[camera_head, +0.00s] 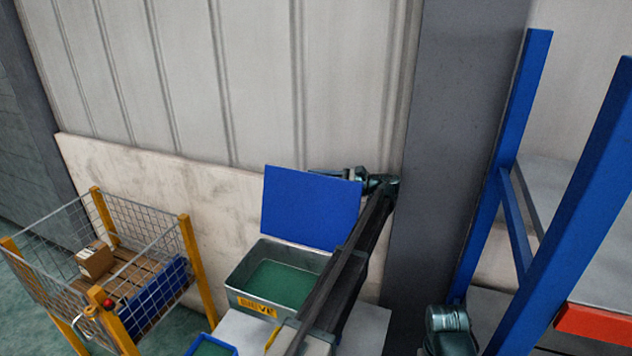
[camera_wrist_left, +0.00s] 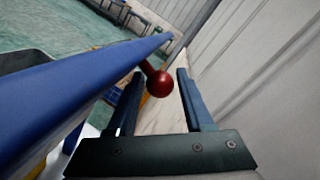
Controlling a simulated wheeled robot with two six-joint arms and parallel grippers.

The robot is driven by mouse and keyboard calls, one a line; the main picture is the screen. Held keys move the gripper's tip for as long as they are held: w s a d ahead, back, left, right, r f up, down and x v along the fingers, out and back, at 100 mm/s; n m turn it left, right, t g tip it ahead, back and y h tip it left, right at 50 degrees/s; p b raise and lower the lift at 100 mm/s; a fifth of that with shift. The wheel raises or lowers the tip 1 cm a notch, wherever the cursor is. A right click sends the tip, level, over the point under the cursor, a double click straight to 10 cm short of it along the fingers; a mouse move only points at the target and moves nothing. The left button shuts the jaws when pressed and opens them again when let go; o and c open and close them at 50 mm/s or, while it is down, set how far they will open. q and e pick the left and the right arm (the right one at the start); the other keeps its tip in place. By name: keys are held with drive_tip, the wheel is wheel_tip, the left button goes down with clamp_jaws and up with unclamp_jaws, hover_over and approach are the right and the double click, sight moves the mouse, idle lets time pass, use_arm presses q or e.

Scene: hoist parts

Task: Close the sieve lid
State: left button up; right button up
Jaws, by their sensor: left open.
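The sieve is a grey metal box (camera_head: 240,300) with a green inside and a yellow label. Its blue lid (camera_head: 308,210) stands raised at the back, open. In the left wrist view the lid (camera_wrist_left: 70,90) crosses from the left, and a red ball knob (camera_wrist_left: 159,83) sticks out from it on a short stem. My left gripper (camera_head: 322,173) is behind the lid's top edge, its tips partly hidden. In the left wrist view the gripper (camera_wrist_left: 158,98) is open, with the knob showing between its fingers; contact cannot be told. My right gripper is not in view.
The sieve stands on a pale table (camera_head: 240,332). A mesh cage with yellow posts (camera_head: 190,255) is at left, holding a cardboard box (camera_head: 94,261). A grey pillar (camera_head: 455,130) and a blue rack (camera_head: 575,200) stand at right. A panelled wall (camera_head: 240,80) is close behind.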

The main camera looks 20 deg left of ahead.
use_arm(q)
clamp_jaws()
idle(1.4)
